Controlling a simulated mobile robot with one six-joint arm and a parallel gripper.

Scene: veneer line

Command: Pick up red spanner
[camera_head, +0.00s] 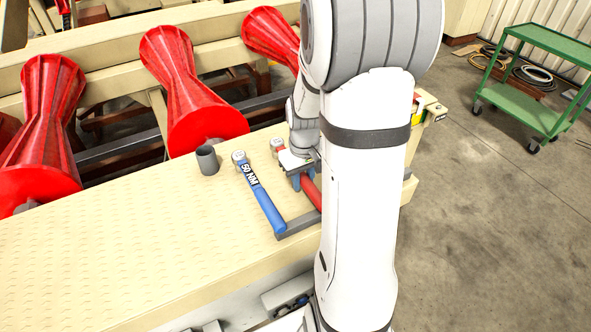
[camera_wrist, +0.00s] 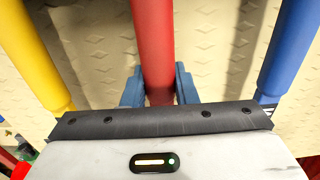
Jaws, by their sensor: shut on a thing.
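The red spanner (camera_head: 312,192) lies on the cream patterned ledge, its head to the upper left and its lower handle hidden behind my arm. In the wrist view its red handle (camera_wrist: 153,40) runs straight between my blue jaws. My gripper (camera_wrist: 158,90) is shut on this handle, one finger on each side. In the head view my gripper (camera_head: 300,180) is low over the ledge, partly hidden by the arm. I cannot tell whether the spanner is lifted clear of the surface.
A yellow handle (camera_wrist: 35,50) lies on the other side. A grey cup (camera_head: 207,160), a grey bar (camera_head: 298,224) and red rollers (camera_head: 190,95) are nearby. The left ledge is clear.

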